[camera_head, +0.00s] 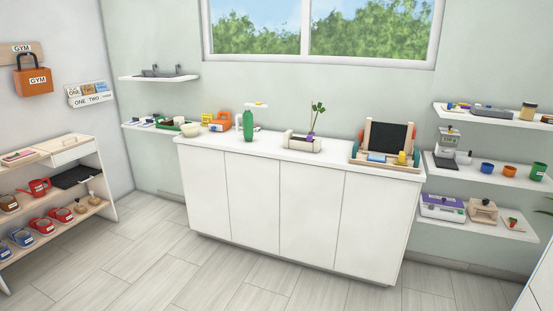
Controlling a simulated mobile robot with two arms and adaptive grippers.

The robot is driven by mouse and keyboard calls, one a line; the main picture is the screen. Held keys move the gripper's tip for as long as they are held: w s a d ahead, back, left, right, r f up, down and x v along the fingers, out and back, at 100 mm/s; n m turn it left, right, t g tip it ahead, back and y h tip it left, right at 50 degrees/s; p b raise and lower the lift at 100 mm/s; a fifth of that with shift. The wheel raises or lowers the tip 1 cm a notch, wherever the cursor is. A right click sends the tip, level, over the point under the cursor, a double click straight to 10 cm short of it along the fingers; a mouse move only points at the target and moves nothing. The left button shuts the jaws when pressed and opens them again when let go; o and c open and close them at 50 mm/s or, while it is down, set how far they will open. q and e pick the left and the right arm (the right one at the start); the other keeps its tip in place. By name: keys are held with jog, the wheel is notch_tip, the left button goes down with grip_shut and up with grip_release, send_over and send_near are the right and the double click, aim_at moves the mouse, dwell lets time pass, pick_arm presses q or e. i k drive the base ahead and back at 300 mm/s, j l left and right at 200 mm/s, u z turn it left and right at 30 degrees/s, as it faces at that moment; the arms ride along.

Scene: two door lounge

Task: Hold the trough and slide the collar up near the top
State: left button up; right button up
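A beige trough (303,144) stands on top of the white cabinet (260,205), near the middle of its top. A plant (318,108) with green leaves rises upright from the trough. A small purple piece (310,136), which looks like the collar, sits low at the plant's stem, close to the trough's rim. It is too small to tell whether it goes all the way around the stem. Neither of my grippers shows in the head view, and nothing is seen touching the trough.
A green bottle (248,123) stands left of the trough. A wooden stand with a dark panel (388,137) stands to its right. Wall shelves (475,172) with cups and boxes are at the right; a low rack (60,205) stands left. The floor (270,285) in front is clear.

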aim_at(309, 137)
jog(key=i, duration=2.4)
jog(key=i+z, duration=0.25)
jog(key=i, duration=0.2)
jog(key=i+j+z, duration=0.3)
jog(key=i, duration=0.15)
jog(key=i+j+z, duration=0.25)
jog(key=i, duration=0.2)
